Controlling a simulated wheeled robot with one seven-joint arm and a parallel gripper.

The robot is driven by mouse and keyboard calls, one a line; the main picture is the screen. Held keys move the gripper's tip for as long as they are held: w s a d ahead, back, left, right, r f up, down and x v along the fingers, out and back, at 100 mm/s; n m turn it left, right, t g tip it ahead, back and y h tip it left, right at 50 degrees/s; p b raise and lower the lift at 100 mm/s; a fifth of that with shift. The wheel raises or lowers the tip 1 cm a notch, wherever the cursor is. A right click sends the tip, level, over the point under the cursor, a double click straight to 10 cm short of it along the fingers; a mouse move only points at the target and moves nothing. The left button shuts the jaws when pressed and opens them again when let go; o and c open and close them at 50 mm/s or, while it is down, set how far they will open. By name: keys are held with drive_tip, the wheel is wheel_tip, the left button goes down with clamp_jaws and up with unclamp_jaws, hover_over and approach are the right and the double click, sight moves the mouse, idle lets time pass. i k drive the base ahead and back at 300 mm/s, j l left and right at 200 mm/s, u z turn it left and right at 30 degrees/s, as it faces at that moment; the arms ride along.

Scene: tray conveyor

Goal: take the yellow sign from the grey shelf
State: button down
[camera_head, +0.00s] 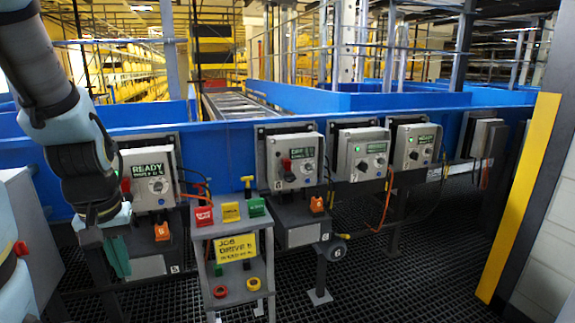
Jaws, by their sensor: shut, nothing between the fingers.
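The yellow sign (236,247) with dark lettering stands near the middle of the grey shelf (236,298), facing me and slightly tilted. The lower lettering is too small to read. Red (204,216), yellow (230,212) and green (256,207) pieces sit in a row on the shelf's top. My gripper (116,258) hangs at the left, left of the shelf and apart from the sign. It points down, is shut and holds nothing. My arm hides part of the panels behind it.
Control boxes, one a READY box (149,179), line the blue conveyor wall (225,143) behind the shelf. A red ring (220,291) and a yellow ring (254,284) lie on the low shelf. A yellow post (520,200) stands right. Dark grating floor is open right of the shelf.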

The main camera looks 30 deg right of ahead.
sight(231, 212)
drive_tip(key=l+u, duration=0.2)
drive_tip(key=u, duration=0.9)
drive_tip(key=k+l+u, duration=0.2)
drive_tip(key=l+u, duration=0.15)
drive_tip(key=l, duration=0.15)
drive_tip(key=k+l+u, duration=0.25)
drive_tip(key=l+u, duration=0.15)
drive_tip(key=k+l+u, duration=0.45)
drive_tip(key=k+l, duration=0.55)
